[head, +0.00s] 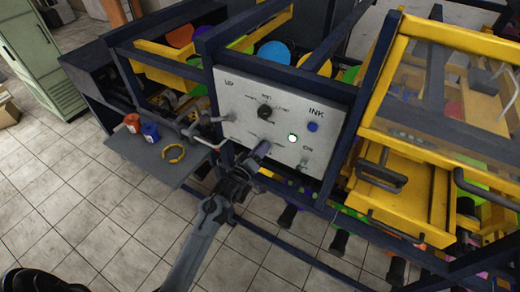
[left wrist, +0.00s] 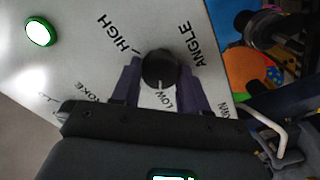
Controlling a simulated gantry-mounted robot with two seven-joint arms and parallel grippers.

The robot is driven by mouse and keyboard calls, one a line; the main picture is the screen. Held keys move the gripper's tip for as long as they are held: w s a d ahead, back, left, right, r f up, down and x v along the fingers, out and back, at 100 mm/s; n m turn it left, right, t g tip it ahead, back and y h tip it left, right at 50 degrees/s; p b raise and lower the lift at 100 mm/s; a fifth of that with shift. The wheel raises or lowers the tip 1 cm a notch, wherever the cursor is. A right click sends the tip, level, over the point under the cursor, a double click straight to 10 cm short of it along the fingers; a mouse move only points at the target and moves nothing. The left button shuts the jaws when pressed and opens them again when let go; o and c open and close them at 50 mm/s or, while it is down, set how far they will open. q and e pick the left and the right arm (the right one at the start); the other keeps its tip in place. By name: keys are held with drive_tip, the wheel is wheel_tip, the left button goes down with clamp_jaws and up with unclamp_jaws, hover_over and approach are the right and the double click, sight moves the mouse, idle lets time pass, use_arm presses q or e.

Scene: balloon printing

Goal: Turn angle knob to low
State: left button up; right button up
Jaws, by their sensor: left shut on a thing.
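The angle knob (left wrist: 160,68) is round and black on the light panel, seen in the left wrist view between HIGH, ANGLE and LOW labels. A white line on its lower edge points down toward the LOW label (left wrist: 168,99). My left gripper (left wrist: 158,80) has its two purple fingers on either side of the knob, shut on it. In the head view my left gripper (head: 262,149) is at the lower middle of the control panel (head: 235,95) and hides most of this knob. My right gripper is not in view.
Another black knob (head: 265,111) is above, with a lit green button (head: 293,138) and a blue button (head: 313,127) to the right. A side shelf (head: 150,157) holds red and blue containers and a yellow ring. Dark frame bars surround the panel.

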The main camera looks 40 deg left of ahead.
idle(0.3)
use_arm(q)
drive_tip(key=o, duration=1.1)
drive_tip(key=shift+c, duration=0.2)
drive_tip(key=s+d+b, duration=0.1)
drive_tip(key=s, duration=0.9)
drive_tip(key=shift+s+d+b, duration=0.35)
